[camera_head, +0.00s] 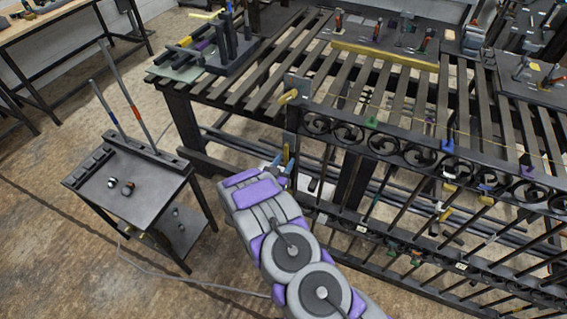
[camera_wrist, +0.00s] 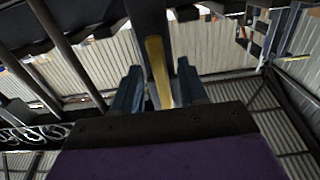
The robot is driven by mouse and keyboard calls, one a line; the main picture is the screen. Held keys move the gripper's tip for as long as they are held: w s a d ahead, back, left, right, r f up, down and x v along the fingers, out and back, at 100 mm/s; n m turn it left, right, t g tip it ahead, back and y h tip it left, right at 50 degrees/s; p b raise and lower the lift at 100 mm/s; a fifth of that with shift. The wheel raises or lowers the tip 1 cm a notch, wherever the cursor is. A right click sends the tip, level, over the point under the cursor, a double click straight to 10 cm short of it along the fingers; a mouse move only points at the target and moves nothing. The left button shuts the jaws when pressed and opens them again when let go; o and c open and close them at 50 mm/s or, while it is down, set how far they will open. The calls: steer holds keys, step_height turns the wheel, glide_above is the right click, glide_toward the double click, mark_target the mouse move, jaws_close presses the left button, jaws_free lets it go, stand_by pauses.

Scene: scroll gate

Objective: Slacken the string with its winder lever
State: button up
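A thin yellow string (camera_head: 400,115) runs along the top of the dark scroll gate (camera_head: 345,133). Its left end is near a brass-coloured piece (camera_head: 287,97) on a plate at the gate's corner post. Lower on that post, a yellow lever (camera_head: 286,154) shows just beyond my gripper (camera_head: 282,162). In the wrist view the yellow lever (camera_wrist: 158,72) stands upright between the two blue fingers of my gripper (camera_wrist: 157,88). The fingers are apart, with a gap visible on each side of the lever. Whether this or the brass piece is the winder lever is unclear.
A slatted metal workbench (camera_head: 265,62) with tools stands behind the gate. A small dark trolley (camera_head: 140,200) with rods and two small round parts is at the left. A cable (camera_head: 180,281) lies on the floor. The floor at lower left is mostly free.

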jaws_close()
